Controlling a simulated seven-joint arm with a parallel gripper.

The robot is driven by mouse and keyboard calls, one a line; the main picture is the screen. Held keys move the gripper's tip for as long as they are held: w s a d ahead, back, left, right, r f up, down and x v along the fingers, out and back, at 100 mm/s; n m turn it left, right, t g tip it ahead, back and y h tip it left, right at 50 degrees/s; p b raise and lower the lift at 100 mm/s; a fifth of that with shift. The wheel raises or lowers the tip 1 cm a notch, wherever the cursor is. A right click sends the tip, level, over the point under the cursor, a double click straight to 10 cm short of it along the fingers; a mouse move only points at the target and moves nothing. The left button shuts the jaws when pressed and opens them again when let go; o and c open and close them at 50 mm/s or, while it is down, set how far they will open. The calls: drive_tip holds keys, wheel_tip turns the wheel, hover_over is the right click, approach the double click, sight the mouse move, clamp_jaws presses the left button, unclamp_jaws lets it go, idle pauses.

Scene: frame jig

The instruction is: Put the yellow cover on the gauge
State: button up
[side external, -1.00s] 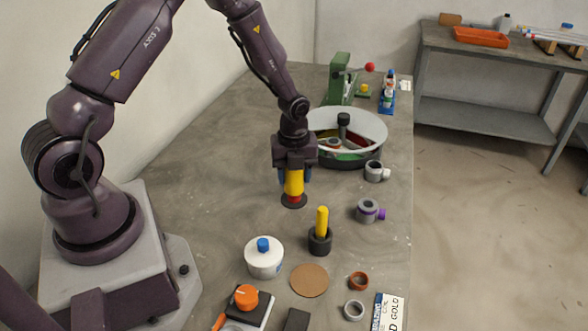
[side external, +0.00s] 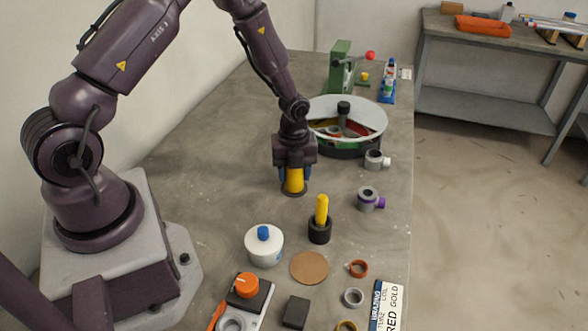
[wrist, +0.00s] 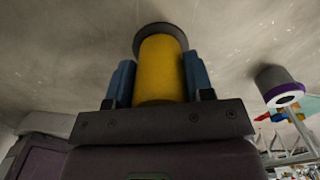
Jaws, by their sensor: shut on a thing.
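The yellow cover (side external: 293,181) is a cylinder between the blue fingers of my gripper (side external: 294,174), which is shut on it. It also shows in the wrist view (wrist: 160,70), upright between both fingers (wrist: 157,82). Its lower end is at a dark round base (side external: 293,192), which I take to be the gauge's; this also shows as a dark ring in the wrist view (wrist: 178,33). No red part shows below the cover now. Whether the cover is fully seated I cannot tell.
A yellow rod in a black holder (side external: 320,233) stands nearby. Behind is a round divided tray (side external: 377,118); grey fittings (side external: 367,199) lie to the right. A white pot with a blue knob (side external: 264,250) and a brown disc (side external: 310,268) are in front. The table left of my gripper is clear.

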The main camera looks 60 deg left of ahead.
drive_tip(key=o, duration=1.1)
drive_tip(key=shift+o, duration=0.2)
drive_tip(key=shift+r, duration=0.75)
drive_tip(key=shift+r, duration=3.55)
